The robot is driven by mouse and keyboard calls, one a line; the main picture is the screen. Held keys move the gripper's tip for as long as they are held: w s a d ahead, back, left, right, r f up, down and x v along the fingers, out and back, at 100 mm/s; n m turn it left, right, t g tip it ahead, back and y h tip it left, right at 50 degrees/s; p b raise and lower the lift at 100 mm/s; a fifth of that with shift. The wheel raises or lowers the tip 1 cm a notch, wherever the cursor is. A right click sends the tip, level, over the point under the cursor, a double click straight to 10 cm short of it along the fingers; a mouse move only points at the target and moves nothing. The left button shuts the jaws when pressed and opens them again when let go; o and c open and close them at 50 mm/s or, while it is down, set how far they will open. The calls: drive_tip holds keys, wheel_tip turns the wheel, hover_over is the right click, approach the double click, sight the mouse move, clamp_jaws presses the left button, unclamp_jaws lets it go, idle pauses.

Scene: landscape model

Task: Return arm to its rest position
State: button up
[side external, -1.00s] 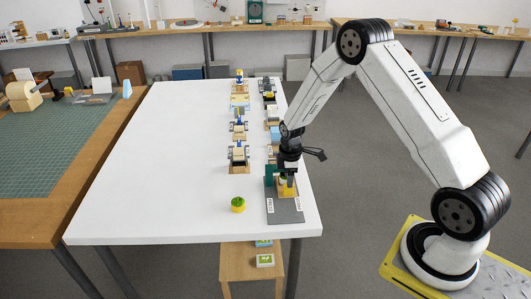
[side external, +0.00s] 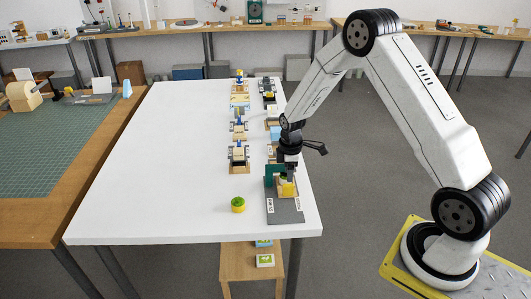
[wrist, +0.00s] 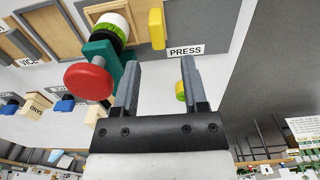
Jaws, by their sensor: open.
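My gripper (side external: 290,170) hangs at the lower end of my bent arm, above the grey press plate (side external: 285,211) near the table's right edge. In the wrist view my gripper (wrist: 160,62) has its two fingers apart, with nothing between their tips. The teal press (wrist: 104,52) with a red round knob (wrist: 88,81) is left of the fingers. A white and green round piece (wrist: 114,24) is by the press. A yellow block (wrist: 156,28) stands beyond the fingers, near the PRESS label (wrist: 186,50). In the side view, the fingertips partly overlap the press area.
A green and yellow round piece (side external: 238,205) stands on the white table (side external: 180,170) left of the plate. Several small stations (side external: 238,155) line the table behind. A low wooden stool (side external: 235,262) is in front. The table's left half is clear.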

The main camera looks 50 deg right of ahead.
drive_tip(key=s+a+r+m+t, duration=0.2)
drive_tip(key=s+a+r+m, duration=0.6)
drive_tip(key=s+a+r, duration=0.5)
drive_tip(key=s, duration=0.2)
drive_tip(key=shift+s+a+m+t, duration=0.3)
drive_tip(key=shift+s+m, duration=0.1)
drive_tip(key=shift+r, duration=0.1)
